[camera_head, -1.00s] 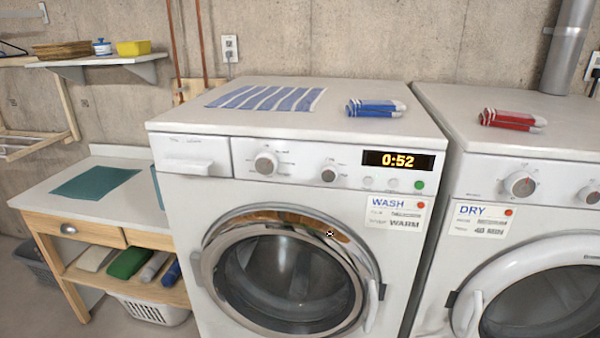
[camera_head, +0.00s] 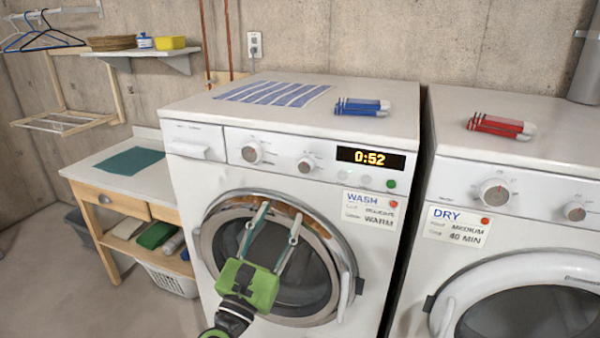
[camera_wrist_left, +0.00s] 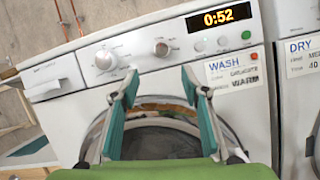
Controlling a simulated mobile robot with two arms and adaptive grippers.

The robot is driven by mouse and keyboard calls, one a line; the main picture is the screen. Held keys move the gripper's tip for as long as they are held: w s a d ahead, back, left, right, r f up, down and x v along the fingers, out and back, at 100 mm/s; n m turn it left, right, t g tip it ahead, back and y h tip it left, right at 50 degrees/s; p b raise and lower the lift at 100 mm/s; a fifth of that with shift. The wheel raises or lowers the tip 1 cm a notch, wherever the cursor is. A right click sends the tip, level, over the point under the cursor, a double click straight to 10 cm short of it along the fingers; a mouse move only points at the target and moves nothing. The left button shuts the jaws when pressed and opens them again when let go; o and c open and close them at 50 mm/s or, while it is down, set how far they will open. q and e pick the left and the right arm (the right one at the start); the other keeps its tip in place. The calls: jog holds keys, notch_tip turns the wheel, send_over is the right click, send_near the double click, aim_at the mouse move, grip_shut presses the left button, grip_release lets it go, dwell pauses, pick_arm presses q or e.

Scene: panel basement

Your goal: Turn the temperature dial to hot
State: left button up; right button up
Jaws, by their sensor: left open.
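The washer (camera_head: 190,215) has two round dials on its front panel: a larger left dial (camera_head: 252,152) and a smaller right dial (camera_head: 307,164). Both show in the left wrist view, the larger dial (camera_wrist_left: 105,60) and the smaller dial (camera_wrist_left: 161,48). Their small print is too blurred to tell which sets temperature. A WASH card (camera_head: 368,209) below the panel reads WARM. My left gripper (camera_head: 281,212) is open and empty, in front of the round door and below the dials, apart from them. It also shows in the left wrist view (camera_wrist_left: 158,75). My right gripper is not in view.
A lit display (camera_head: 370,158) reads 0:52, with a green button (camera_head: 391,183) below it. A dryer (camera_head: 560,225) with its own dials stands at the right. Striped cloth (camera_head: 275,93) and blue folded cloth (camera_head: 362,106) lie on the washer. A low table (camera_head: 105,170) stands left.

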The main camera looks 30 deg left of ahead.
aim_at(304, 168)
pick_arm(q)
jog(key=p+x, duration=0.5)
jog(key=x, duration=0.6)
jog(key=shift+w+d+r, duration=0.15)
jog(key=shift+w, duration=0.1)
jog(key=shift+w+r, duration=0.15)
jog(key=shift+w, duration=0.5)
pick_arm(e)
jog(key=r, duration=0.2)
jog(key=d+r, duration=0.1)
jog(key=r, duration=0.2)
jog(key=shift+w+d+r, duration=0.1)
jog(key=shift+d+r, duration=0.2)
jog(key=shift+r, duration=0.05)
pick_arm(q)
jog(key=shift+c, duration=0.4)
jog(key=c, duration=1)
jog(key=shift+c, duration=0.2)
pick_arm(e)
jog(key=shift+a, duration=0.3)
